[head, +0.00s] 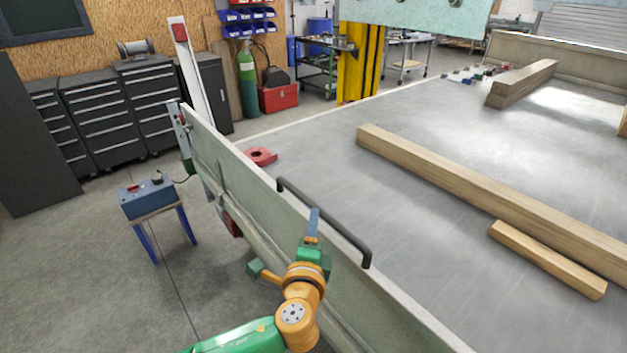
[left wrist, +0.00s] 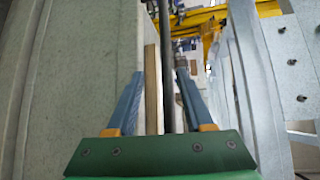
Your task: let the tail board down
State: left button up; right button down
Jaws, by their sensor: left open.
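The tail board (head: 240,180) is a long pale panel standing up along the near edge of the trailer bed. A black handle bar (head: 322,222) runs along its upper edge on the bed side. My left gripper (head: 313,225), with blue fingers, is at the board's top edge, close to the handle bar. In the left wrist view the fingers are apart, and a dark bar (left wrist: 167,70) shows between them; I cannot tell whether either finger touches it. A metal latch with a red part (head: 181,119) is at the board's far left end. My right gripper is not in view.
A blue control box on a stand (head: 147,197) is on the floor left of the board. The floor around it is clear.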

aim_at(316, 206)
pick_arm(q)
jog(key=shift+r+x, duration=0.15)
jog(key=shift+x, duration=0.85)
jog(key=shift+r+x, duration=0.15)
jog(key=shift+x, duration=0.85)
jog(key=shift+r+x, duration=0.2)
jog(key=shift+x, duration=0.8)
jog(key=shift+d, duration=0.15)
jog(key=shift+s, duration=0.1)
grip_shut()
